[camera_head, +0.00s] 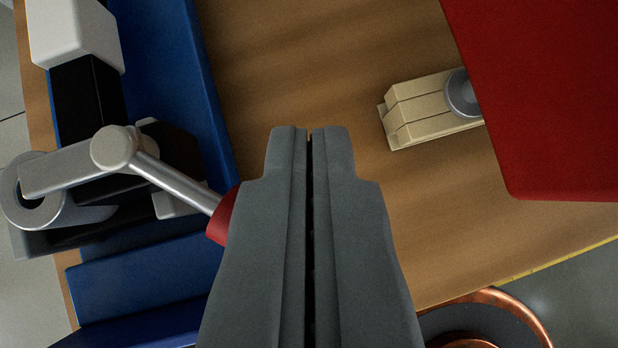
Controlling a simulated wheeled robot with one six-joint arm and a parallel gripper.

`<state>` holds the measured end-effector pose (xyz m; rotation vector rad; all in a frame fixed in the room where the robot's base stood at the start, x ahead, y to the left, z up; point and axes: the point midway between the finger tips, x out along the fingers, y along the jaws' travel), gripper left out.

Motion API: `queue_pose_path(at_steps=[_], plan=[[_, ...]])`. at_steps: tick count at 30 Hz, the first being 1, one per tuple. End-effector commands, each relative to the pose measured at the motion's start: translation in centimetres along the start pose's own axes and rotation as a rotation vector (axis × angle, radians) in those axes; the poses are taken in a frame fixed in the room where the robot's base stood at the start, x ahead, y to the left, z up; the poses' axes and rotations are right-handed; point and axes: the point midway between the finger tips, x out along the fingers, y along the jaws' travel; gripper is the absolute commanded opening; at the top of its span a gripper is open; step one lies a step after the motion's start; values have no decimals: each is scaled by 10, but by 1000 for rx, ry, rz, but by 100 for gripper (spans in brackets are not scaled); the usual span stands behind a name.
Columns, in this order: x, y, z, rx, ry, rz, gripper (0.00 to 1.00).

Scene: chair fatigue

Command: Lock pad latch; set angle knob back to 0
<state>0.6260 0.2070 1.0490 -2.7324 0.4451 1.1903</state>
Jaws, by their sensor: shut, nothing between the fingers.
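My gripper (310,135) is shut and empty, its grey fingers pointing up the picture above a wooden surface. Left of it is a metal latch-like lever (180,185), a rod with a red grip (228,217) at its end. The red grip is partly hidden behind my left finger; I cannot tell whether they touch. The rod joins a light grey arm (70,168) with a round hub (38,205), by a black part on a blue frame. I cannot tell whether this lever is locked. No angle knob with a readable scale shows.
The wooden surface (330,60) is bare above my fingers. A beige block (425,110) with a grey round part (463,95) lies at right, partly under a large red panel (550,100). A blue frame (180,70) stands at left. A copper-coloured ring (515,300) is at bottom right.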

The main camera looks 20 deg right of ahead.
Motion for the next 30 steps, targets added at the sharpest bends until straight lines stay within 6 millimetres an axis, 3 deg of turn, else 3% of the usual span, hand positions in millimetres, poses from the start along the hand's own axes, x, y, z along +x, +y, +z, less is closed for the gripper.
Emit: queue_pose_path(at_steps=[30], plan=[[-6,-4,6,-1,-1,-3,0]])
